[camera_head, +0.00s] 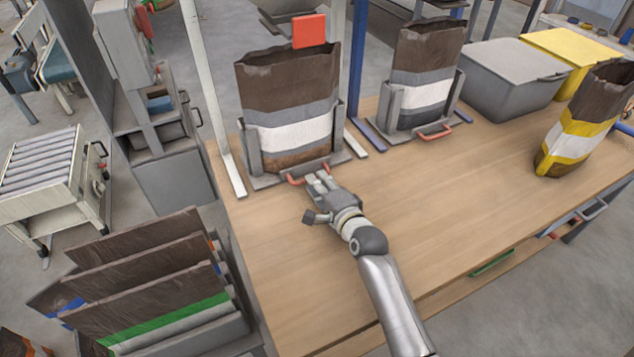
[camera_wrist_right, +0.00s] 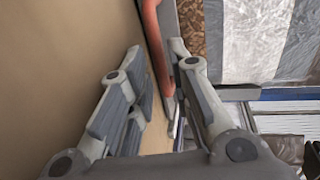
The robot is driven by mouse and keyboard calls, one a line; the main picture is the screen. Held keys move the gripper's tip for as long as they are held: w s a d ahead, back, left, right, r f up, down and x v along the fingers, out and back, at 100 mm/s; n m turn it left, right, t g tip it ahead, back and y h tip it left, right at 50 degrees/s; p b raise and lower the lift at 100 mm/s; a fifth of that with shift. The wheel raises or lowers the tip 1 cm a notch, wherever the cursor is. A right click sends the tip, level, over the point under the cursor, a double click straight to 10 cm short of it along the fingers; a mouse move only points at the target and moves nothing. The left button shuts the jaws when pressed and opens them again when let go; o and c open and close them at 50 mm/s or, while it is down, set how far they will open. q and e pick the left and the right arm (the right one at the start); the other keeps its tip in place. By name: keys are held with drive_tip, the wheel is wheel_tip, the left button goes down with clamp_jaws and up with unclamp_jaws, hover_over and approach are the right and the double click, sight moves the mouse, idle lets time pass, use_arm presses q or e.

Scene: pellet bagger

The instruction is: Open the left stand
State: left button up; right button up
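The left stand (camera_head: 253,157) is a grey holder near the back left of the wooden table, with a red handle (camera_head: 296,180) low on its front. A brown, grey and white bag (camera_head: 290,95) stands upright in it. My right gripper (camera_head: 318,180) is at the handle, low over the table. In the right wrist view the red handle (camera_wrist_right: 155,45) runs between the two fingers of the gripper (camera_wrist_right: 158,62). The fingers are apart, with a gap showing, and do not look closed on it. My left gripper is not in view.
A second stand (camera_head: 388,118) with a bag is to the right. A grey bin (camera_head: 510,85), a yellow bin (camera_head: 575,45) and a yellow-banded bag (camera_head: 560,150) occupy the table's right end. Filed bags (camera_head: 150,290) stand at the lower left. The table's front middle (camera_head: 440,215) is clear.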

drive_tip(key=shift+w+a+f, duration=0.1)
drive_tip(key=shift+w+a, duration=0.1)
drive_tip(key=shift+w, duration=0.35)
drive_tip(key=shift+c, duration=0.2)
clamp_jaws()
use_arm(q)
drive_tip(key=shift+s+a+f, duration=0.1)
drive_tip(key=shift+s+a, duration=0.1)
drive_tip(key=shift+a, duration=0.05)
